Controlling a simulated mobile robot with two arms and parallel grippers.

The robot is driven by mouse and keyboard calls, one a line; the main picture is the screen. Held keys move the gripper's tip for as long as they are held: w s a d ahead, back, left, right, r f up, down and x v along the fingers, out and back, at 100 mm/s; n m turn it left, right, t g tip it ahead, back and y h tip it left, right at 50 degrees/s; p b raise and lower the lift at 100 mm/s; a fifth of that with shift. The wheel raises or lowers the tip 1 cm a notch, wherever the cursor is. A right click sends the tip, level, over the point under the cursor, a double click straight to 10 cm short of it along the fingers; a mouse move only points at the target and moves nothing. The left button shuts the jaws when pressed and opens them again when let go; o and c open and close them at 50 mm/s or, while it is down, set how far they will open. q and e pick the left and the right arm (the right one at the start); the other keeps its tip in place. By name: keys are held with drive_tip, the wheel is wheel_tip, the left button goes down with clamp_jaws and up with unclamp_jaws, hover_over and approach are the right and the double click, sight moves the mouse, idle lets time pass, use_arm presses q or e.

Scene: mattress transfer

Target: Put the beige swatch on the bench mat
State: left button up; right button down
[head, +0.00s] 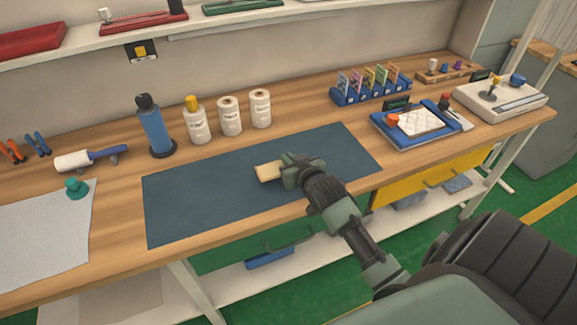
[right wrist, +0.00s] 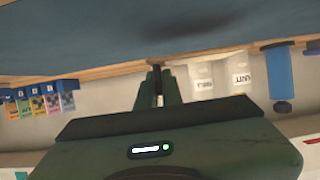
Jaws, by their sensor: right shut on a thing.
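The beige swatch (head: 268,172) is a small pale block over the middle of the dark blue bench mat (head: 190,203) in the head view. My right gripper (head: 288,170) is shut on its right end. The swatch is at or just above the mat; I cannot tell whether it touches. In the right wrist view my right gripper's fingers (right wrist: 158,88) are close together, the mat (right wrist: 150,30) fills the top, and the swatch cannot be made out. My left gripper is not in view.
White bottles (head: 230,116) and a blue bottle (head: 155,128) stand behind the mat. A blue tray (head: 408,138) lies to the right, with a rack of coloured cards (head: 370,85) behind it. A grey sheet (head: 45,240) lies left. The mat around the swatch is clear.

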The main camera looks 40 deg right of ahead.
drive_tip(key=shift+f, duration=1.5)
drive_tip(key=shift+f, duration=0.15)
drive_tip(key=c, duration=1.6)
unclamp_jaws()
drive_tip(key=shift+r, duration=0.2)
drive_tip(key=v, duration=1.2)
drive_tip(key=shift+b, duration=0.4)
